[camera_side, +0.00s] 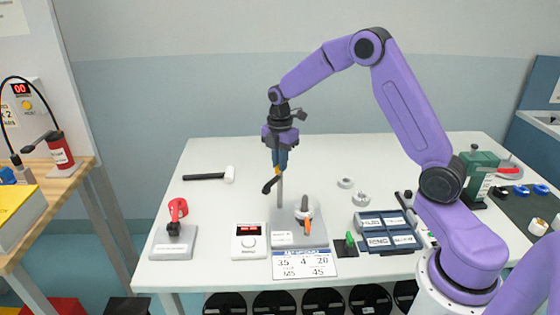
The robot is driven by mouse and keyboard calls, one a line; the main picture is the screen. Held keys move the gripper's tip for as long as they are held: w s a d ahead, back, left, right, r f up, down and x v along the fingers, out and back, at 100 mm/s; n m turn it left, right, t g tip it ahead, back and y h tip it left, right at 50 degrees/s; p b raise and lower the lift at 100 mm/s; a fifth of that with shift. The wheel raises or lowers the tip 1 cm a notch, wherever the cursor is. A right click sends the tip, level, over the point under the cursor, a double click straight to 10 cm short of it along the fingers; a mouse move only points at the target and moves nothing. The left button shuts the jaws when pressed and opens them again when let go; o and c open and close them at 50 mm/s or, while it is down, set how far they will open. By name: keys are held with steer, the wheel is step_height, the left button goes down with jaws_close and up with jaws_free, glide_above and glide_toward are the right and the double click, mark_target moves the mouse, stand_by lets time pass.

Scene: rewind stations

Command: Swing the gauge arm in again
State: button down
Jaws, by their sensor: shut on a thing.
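The gauge stand is a grey base plate (284,238) with an upright metal post (280,196) near the front middle of the white table. The gauge arm (271,186) seems to be the short dark piece at the top of the post, angled down to the left. My gripper (278,169) points straight down over the post, shut at the arm's yellow end; its fingers hide the exact contact.
A red-topped device (178,212) and a white display box (249,242) stand to the left. A mallet (208,176) lies behind them. Rings (361,198) and a blue compartment tray (388,230) are to the right. A green machine (480,175) stands at the right edge. The back middle is clear.

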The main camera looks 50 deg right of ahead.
steer(key=shift+r+n, duration=0.1)
steer(key=shift+n, duration=0.3)
steer(key=n, duration=1)
steer(key=shift+n, duration=2)
steer(key=c, duration=1.2)
jaws_free()
